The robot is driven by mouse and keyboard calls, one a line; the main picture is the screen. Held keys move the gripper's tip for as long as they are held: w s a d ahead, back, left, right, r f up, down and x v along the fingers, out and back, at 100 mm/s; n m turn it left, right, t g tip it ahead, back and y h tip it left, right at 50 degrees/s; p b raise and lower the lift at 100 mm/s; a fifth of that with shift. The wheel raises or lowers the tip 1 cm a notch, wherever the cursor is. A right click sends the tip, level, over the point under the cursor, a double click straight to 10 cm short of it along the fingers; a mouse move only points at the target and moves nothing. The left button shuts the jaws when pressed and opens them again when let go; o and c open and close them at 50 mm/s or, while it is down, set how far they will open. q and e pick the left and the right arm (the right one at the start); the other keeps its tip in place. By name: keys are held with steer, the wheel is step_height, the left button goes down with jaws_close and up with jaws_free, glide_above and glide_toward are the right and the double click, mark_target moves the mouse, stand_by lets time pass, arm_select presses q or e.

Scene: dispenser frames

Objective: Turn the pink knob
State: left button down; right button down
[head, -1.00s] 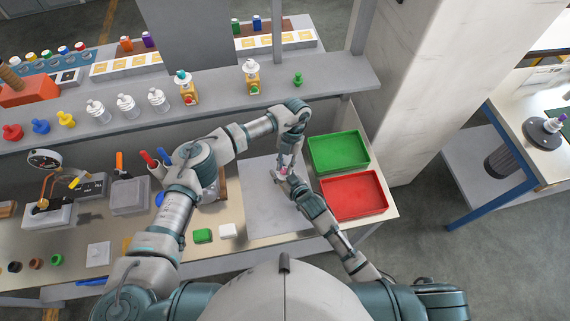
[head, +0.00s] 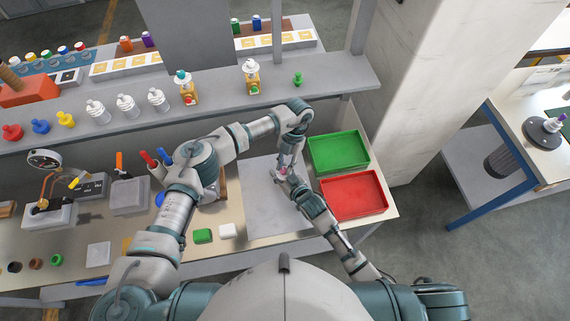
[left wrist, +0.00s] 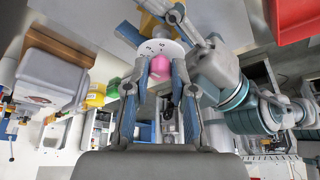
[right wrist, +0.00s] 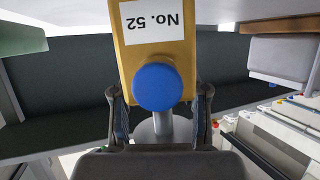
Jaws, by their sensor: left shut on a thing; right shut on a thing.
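The pink knob (left wrist: 160,67) sits in front of a white numbered dial (left wrist: 160,48) on a yellow dispenser in the left wrist view. My left gripper (left wrist: 160,72) is shut on the knob, one finger on each side. In the head view my left gripper (head: 284,164) reaches down from above to the dispenser, which is small and mostly hidden there. The right wrist view shows the yellow dispenser body (right wrist: 152,58) with a "No. 52" label and a round blue part (right wrist: 158,87). My right gripper (right wrist: 160,112) is shut on the dispenser, its fingers on both sides.
A grey mat (head: 262,215) lies below the grippers. A green tray (head: 340,172) and a red tray (head: 352,212) stand to the right. Behind, a grey shelf (head: 215,92) bears bottles, colored knobs and two yellow dispensers. Tools stand at left.

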arm_select(q)
steer(key=shift+w+a+f, duration=0.15)
steer(key=shift+a+f, duration=0.05)
steer(key=shift+a, duration=0.3)
stand_by(0.3)
steer(key=c, duration=1.1)
jaws_free()
steer(key=shift+o, duration=0.7)
steer(key=shift+d+r, duration=0.1)
steer(key=shift+d, duration=0.2)
steer(key=shift+d, duration=0.1)
